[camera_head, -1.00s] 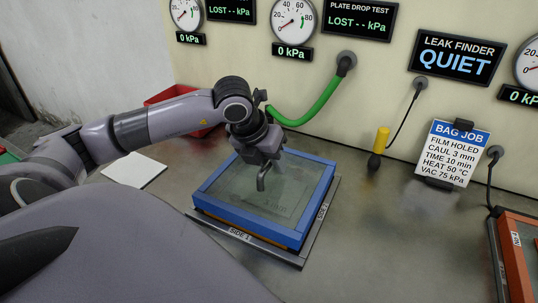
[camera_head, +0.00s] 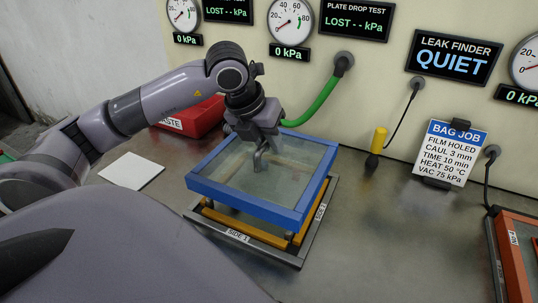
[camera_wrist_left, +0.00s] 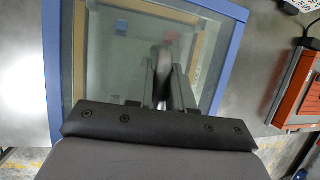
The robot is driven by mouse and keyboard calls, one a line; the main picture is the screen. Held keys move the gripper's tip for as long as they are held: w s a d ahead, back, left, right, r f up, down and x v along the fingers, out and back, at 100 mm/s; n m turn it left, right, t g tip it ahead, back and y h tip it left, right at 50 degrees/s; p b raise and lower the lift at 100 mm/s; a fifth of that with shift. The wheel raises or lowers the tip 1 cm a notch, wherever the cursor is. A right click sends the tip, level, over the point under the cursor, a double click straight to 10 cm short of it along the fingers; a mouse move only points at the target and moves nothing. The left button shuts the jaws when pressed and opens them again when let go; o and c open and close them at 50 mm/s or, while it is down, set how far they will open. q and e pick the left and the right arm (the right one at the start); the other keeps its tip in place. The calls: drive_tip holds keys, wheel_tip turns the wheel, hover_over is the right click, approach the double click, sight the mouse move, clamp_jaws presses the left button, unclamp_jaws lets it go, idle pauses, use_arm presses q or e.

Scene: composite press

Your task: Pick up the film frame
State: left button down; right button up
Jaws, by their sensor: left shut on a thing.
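The film frame (camera_head: 245,206) is a blue rectangular frame with a clear greenish sheet across it. It hangs a little above a dark plate (camera_head: 290,258) marked SIDE 1 and SIDE 2, roughly level, with a yellow-orange border (camera_head: 250,232) visible below it. My left gripper (camera_head: 261,160) is over the middle of the frame, shut on a grey handle there. In the left wrist view the blue frame (camera_wrist_left: 53,70) spreads around the gripper (camera_wrist_left: 162,92), and a blue and a red patch show through the sheet. My right gripper is not in view.
A red waste bin (camera_head: 193,120) stands behind my left arm. A white sheet (camera_head: 131,171) lies at left. A green hose (camera_head: 322,106) runs from the wall behind the frame. An orange-red frame (camera_head: 517,255) is at far right. The bench between is clear.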

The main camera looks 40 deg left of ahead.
use_arm(q)
wheel_tip(320, 180, up, 14)
drive_tip(key=p, duration=0.1)
drive_tip(key=shift+r+p, duration=0.2)
drive_tip(key=shift+p, duration=0.15)
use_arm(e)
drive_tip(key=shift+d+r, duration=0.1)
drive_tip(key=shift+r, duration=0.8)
